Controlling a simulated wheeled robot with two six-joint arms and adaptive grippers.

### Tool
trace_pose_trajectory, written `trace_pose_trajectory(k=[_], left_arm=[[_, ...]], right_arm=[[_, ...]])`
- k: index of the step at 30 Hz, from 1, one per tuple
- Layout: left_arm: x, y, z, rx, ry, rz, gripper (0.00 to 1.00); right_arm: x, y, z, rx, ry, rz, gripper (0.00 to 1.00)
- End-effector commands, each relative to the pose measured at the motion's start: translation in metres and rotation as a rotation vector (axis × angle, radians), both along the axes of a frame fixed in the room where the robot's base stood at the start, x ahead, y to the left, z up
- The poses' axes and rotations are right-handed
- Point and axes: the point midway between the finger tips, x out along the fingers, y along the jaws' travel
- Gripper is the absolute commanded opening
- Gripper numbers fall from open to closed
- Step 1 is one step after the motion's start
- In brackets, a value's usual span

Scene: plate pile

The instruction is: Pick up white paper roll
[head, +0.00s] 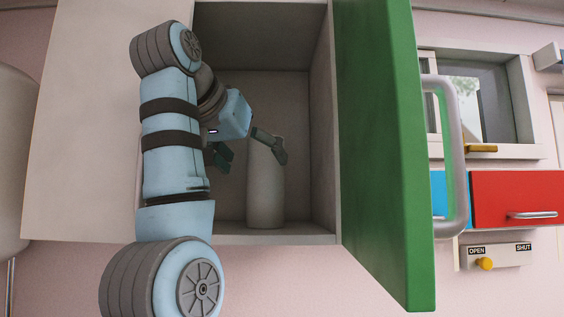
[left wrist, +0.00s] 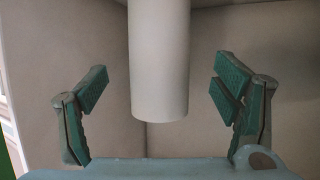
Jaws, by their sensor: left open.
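The white paper roll (head: 264,188) stands upright on the floor of an open cabinet (head: 320,130) in the head view. Its upper part is partly hidden by my left gripper (head: 249,151). The gripper is open, inside the cabinet at the roll's upper half, with one finger in front of the roll and the other to its left. In the left wrist view the roll (left wrist: 159,65) hangs into the picture from the top, between the two spread fingers of the gripper (left wrist: 164,88). Clear gaps show on both sides of it. My right gripper is not in view.
The green cabinet door (head: 385,140) stands open on the right, with a grey handle (head: 456,160). The cabinet walls leave limited room around my gripper. Further right are a red drawer (head: 515,197), a window and a panel with a yellow knob (head: 485,264).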

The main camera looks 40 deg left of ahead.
Motion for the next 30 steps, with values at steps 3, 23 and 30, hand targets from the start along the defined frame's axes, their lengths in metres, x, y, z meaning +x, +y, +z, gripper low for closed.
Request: trace_pose_trajectory(k=[3, 23, 30], left_arm=[[0.017, 0.004, 0.002, -0.001, -0.001, 0.0, 0.82], [0.056, 0.011, -0.013, -0.001, -0.008, -0.006, 0.48], [0.056, 0.011, -0.012, 0.0, -0.009, -0.006, 0.25]], right_arm=[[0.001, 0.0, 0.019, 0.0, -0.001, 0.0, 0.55], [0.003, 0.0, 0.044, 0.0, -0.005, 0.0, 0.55], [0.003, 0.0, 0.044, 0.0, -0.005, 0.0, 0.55]])
